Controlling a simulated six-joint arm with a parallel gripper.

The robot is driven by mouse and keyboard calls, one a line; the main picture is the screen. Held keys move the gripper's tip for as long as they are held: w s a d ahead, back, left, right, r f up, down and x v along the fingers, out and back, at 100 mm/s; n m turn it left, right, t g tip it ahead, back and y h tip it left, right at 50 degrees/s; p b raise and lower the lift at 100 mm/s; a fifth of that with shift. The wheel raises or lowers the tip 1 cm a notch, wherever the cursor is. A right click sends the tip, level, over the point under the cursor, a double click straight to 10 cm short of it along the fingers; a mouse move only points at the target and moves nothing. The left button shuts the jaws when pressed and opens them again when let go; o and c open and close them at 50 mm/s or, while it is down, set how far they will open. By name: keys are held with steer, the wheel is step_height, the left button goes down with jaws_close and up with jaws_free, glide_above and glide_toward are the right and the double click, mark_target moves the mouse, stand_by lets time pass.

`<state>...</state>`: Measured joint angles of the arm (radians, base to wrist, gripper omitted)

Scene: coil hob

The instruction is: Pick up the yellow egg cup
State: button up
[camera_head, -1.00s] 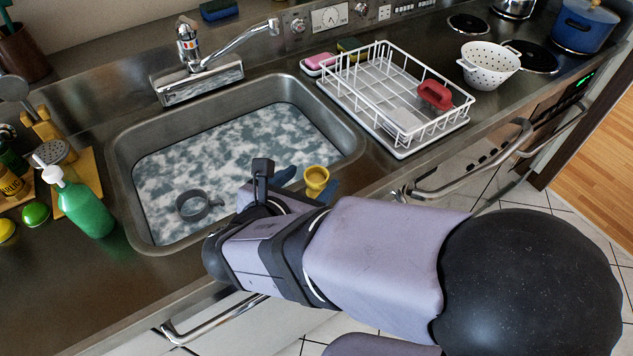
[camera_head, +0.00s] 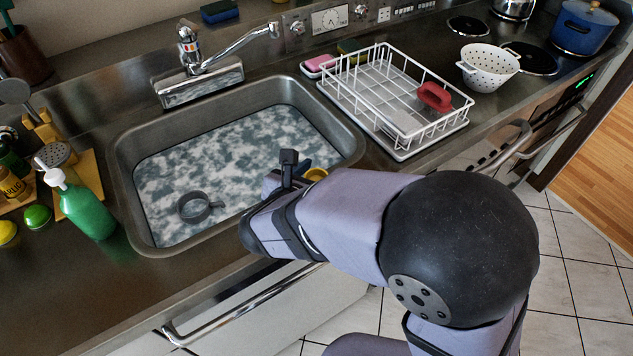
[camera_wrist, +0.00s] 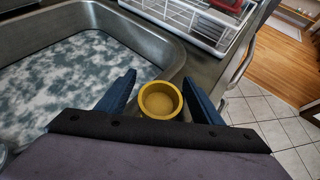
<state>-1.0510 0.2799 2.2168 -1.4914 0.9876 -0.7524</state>
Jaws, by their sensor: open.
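The yellow egg cup (camera_wrist: 160,100) shows in the wrist view between the two blue fingers of my gripper (camera_wrist: 160,96). The fingers stand apart, one on each side of the cup, and I look down into its open top. I cannot tell whether either finger touches it. In the head view only a bit of the yellow egg cup's rim (camera_head: 316,173) shows, at the sink's near right corner.
A white dish rack (camera_head: 400,150) with a red item (camera_head: 434,96) stands to the right. A green bottle (camera_head: 88,208) is at the left. The counter's front edge is close.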

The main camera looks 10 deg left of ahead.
steer(key=c, duration=1.2)
steer(key=shift+o, duration=0.2)
step_height(320, 180, up, 10)
steer(key=shift+p, duration=0.45)
